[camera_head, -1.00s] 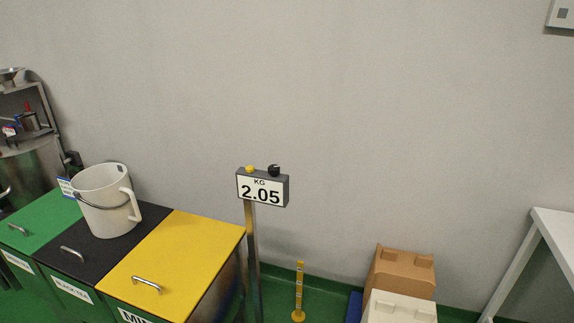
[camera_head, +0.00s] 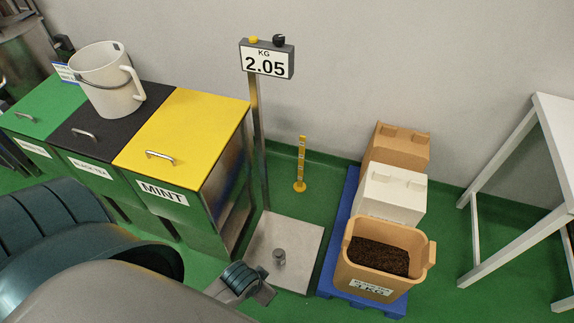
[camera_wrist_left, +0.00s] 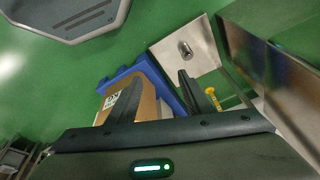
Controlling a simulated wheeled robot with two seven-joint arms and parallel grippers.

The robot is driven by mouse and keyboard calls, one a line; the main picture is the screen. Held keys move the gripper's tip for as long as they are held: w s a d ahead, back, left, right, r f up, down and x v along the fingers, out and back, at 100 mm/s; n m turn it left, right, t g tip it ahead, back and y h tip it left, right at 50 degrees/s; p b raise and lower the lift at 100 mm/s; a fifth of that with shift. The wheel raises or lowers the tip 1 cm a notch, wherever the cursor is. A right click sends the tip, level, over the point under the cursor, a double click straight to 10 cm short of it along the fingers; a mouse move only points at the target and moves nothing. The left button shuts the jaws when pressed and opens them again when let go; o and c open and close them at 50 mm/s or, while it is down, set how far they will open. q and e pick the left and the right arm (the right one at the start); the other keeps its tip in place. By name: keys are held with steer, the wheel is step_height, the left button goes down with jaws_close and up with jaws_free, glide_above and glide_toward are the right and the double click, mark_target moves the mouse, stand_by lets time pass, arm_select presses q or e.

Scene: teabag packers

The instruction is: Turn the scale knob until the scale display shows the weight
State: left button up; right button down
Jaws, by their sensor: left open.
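The scale display (camera_head: 266,63) stands on a post in the head view and reads 2.05 KG. On its top edge sit a black knob (camera_head: 279,40) at the right and a small yellow piece (camera_head: 254,39) at the left. The square metal scale platform (camera_head: 300,238) lies on the floor below, with a small metal object (camera_head: 279,257) on it. My left gripper (camera_head: 262,291) is low in front of the platform, far below the display. In the left wrist view its fingers (camera_wrist_left: 158,92) are apart, with no held thing visible. My right gripper is not in view.
Bins with green, black and yellow (camera_head: 185,125) lids stand left of the post. A white bucket (camera_head: 107,78) sits on the lids. Right of the platform, a blue pallet (camera_head: 338,225) holds a dark-filled tan crate (camera_head: 420,282) and stacked boxes. A white table (camera_head: 555,115) stands far right.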

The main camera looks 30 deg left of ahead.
arm_select(q)
steer(key=w+a+r+t, duration=0.1)
steer(key=w+a+r, duration=0.15)
steer(key=r, duration=0.25)
steer(key=w+a+r+t, duration=0.1)
steer(key=w+r, duration=0.2)
steer(key=r, duration=0.2)
steer(key=n+t, duration=0.2)
steer(key=t, duration=1.1)
glide_toward(282, 35)
steer(key=s, duration=0.5)
steer(key=shift+w+a+p, duration=0.25)
steer(key=shift+a+p, duration=0.1)
steer(key=shift+w, duration=0.1)
steer(key=w+p, duration=0.2)
steer(key=w, duration=0.3)
steer(key=w+p, duration=0.2)
steer(key=w, duration=0.4)
steer(key=w+p, duration=0.1)
steer(key=w, duration=0.5)
steer(key=shift+w+d+p, duration=0.15)
steer(key=shift+d+p, duration=0.1)
steer(key=shift+p, duration=0.15)
steer(key=c, duration=1.1)
